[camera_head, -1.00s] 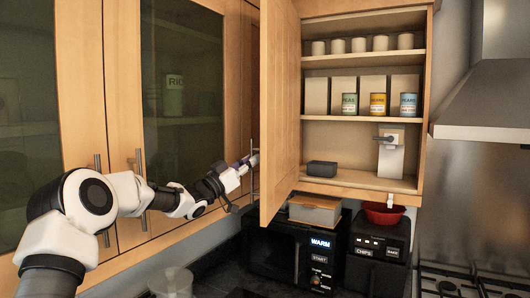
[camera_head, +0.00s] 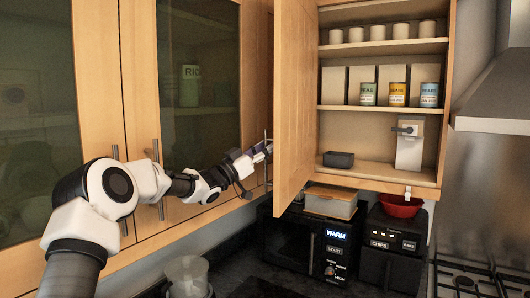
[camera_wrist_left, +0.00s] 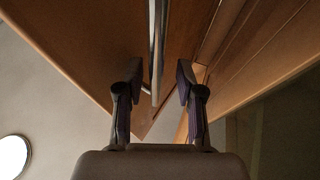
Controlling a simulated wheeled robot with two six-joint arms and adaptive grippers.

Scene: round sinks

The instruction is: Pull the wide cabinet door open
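The wide cabinet door (camera_head: 295,100) is a wooden door that stands swung out from the open cupboard. Its slim vertical metal handle (camera_head: 267,165) is on the face turned to the left. My left gripper (camera_head: 264,149) is at this handle, on the outer side of the door. In the left wrist view the metal handle bar (camera_wrist_left: 157,45) runs between the two fingers of my left gripper (camera_wrist_left: 160,75). The fingers are apart, with gaps visible on both sides of the bar. My right gripper is not in view.
The open cupboard holds white cups, several cans (camera_head: 398,94) and a dark small box (camera_head: 338,159). Closed glass-fronted cabinets (camera_head: 185,90) line the left. Below are a black microwave (camera_head: 305,240), an air fryer (camera_head: 390,255) and a red bowl (camera_head: 401,206). A range hood (camera_head: 500,92) is right.

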